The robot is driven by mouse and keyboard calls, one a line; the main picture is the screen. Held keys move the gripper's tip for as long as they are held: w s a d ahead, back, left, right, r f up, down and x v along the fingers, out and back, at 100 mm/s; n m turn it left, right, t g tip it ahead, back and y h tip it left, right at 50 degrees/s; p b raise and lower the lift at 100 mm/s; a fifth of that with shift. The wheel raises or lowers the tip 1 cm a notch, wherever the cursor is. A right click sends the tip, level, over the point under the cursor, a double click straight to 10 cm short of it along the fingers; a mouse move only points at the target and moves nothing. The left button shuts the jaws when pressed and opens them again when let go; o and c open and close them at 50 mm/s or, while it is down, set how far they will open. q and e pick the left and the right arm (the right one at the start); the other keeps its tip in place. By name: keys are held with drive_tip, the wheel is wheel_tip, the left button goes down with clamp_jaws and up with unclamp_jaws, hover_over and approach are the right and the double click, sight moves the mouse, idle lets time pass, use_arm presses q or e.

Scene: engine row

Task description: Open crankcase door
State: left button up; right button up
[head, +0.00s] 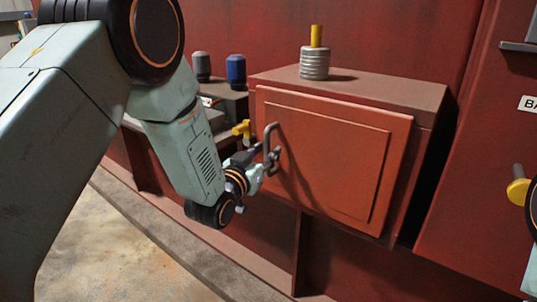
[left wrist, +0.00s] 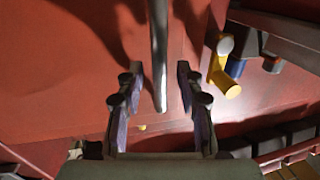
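The crankcase door (head: 335,165) is an orange-red panel on the front of a dark red box, and it looks closed. Its grey bar handle (head: 268,138) is at the door's left edge. My left gripper (head: 270,160) is at the lower part of this handle. In the left wrist view the handle bar (left wrist: 159,50) stands between the two fingers of my left gripper (left wrist: 158,88), with gaps on both sides. The fingers are open. My right gripper is not in view; only part of my right arm shows at the right edge.
A yellow latch-like part (head: 241,128) is left of the handle and shows in the left wrist view (left wrist: 222,68). A ribbed grey cylinder with a yellow top (head: 314,65) stands on the box. Dark and blue caps (head: 236,70) are behind. A yellow knob (head: 517,191) is at right.

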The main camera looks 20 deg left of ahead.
use_arm(q)
drive_tip(key=shift+w+d, duration=0.1)
drive_tip(key=shift+w, duration=0.65)
drive_tip(key=shift+s, duration=0.15)
drive_tip(key=shift+c, duration=1.1)
clamp_jaws()
